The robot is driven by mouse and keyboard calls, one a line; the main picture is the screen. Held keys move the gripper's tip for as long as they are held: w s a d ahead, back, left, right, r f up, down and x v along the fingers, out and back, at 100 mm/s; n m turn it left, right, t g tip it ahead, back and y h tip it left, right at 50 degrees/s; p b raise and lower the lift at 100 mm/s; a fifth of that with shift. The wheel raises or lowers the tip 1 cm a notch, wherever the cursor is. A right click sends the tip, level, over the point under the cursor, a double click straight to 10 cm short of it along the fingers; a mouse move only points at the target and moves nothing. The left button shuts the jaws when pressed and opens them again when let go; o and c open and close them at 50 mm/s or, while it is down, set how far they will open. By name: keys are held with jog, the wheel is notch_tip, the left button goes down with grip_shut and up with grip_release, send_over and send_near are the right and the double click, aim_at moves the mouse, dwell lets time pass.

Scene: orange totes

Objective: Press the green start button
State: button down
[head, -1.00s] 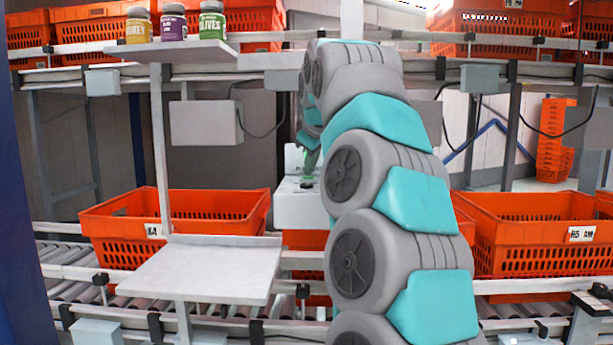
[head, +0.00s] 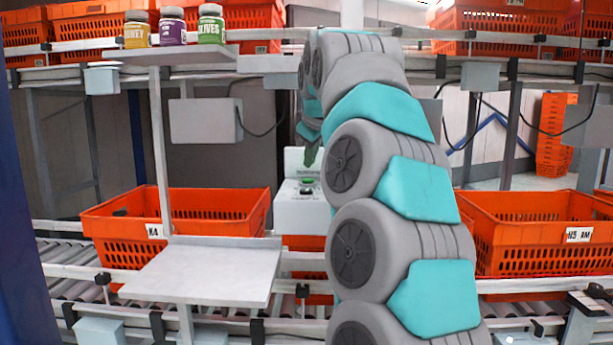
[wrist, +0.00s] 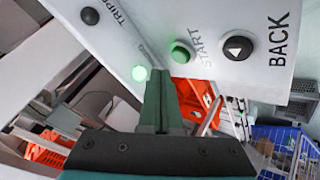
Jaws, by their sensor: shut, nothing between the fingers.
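The green start button (wrist: 181,52) sits on a white panel (wrist: 210,25) beside the word START in the wrist view. In the head view the green button (head: 307,183) shows on top of the white control box (head: 300,212). My gripper (wrist: 161,74) is shut and empty. Its tips lie just below and left of the button in the wrist view and appear apart from it. In the head view my gripper (head: 311,157) points down above the box.
A black button (wrist: 238,47) marked BACK and another dark button (wrist: 89,16) flank the start button. Orange totes (head: 190,225) stand on rollers to both sides of the box. A bare white shelf (head: 205,270) is in front, left.

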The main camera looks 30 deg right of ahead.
aim_at(311, 181)
jog(key=shift+a+r+p, duration=0.1)
jog(key=shift+r+p, duration=1.15)
jog(key=shift+r, duration=0.8)
jog(key=shift+f, duration=0.1)
